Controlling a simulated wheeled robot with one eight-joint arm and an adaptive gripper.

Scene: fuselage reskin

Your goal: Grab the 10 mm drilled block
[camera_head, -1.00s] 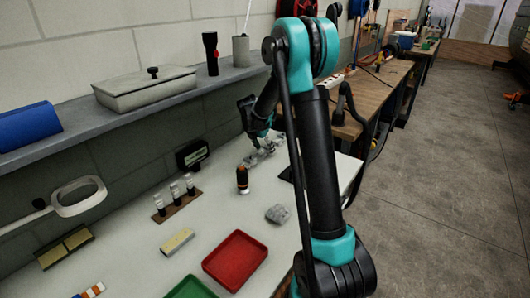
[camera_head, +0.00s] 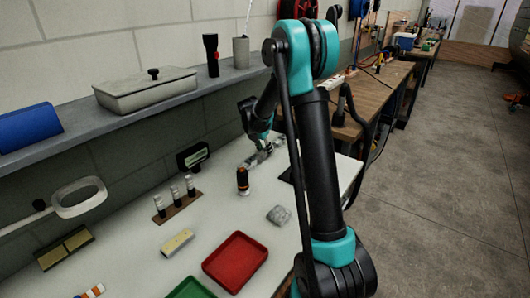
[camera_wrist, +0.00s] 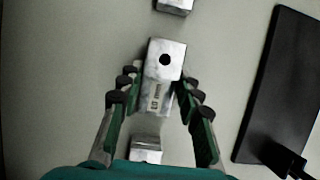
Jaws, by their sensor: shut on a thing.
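In the wrist view, a metal drilled block (camera_wrist: 160,60) with a dark round hole in its top sits between the fingers of my gripper (camera_wrist: 158,84). A small label shows on its near face; its marking is too small to read surely. My gripper is shut on this block. One similar metal block (camera_wrist: 173,5) is beyond it at the top edge, and another (camera_wrist: 146,149) is nearer, by the gripper's base. In the head view, my gripper (camera_head: 262,147) is low at the far end of the white table, and the blocks there are small and partly hidden.
A black flat object (camera_wrist: 278,85) lies right of the block. On the table are an orange-and-black upright item (camera_head: 242,181), a rack of small bottles (camera_head: 176,208), a grey lump (camera_head: 278,215) and a red tray (camera_head: 235,261). A shelf (camera_head: 130,115) runs along the wall.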

